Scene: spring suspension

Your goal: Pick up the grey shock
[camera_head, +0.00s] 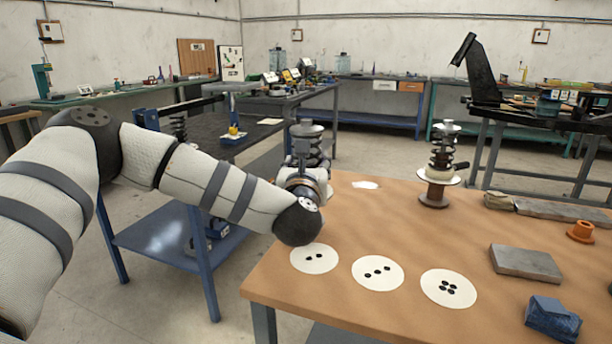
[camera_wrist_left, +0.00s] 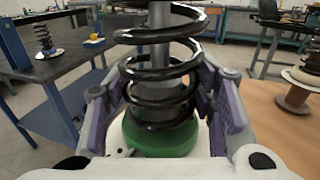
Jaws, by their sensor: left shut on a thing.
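My left gripper (camera_head: 304,165) is at the far left corner of the wooden table, shut on a shock (camera_head: 308,132). In the left wrist view this shock (camera_wrist_left: 160,55) stands upright between the two purple-padded fingers, with a black coil, a grey central body and a green base (camera_wrist_left: 160,138). The gripper and arm hide its lower part in the head view, so I cannot tell whether it touches anything below. A second shock (camera_head: 441,152) stands on a round spool-like stand (camera_head: 434,192) on the table. My right gripper is not in view.
Three white discs with black dots, one (camera_head: 314,258) near my left arm, lie along the front of the wooden table (camera_head: 400,220). A grey block (camera_head: 525,263), a blue block (camera_head: 553,318) and an orange part (camera_head: 580,231) sit right. Another shock (camera_wrist_left: 43,38) stands on the blue-framed bench.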

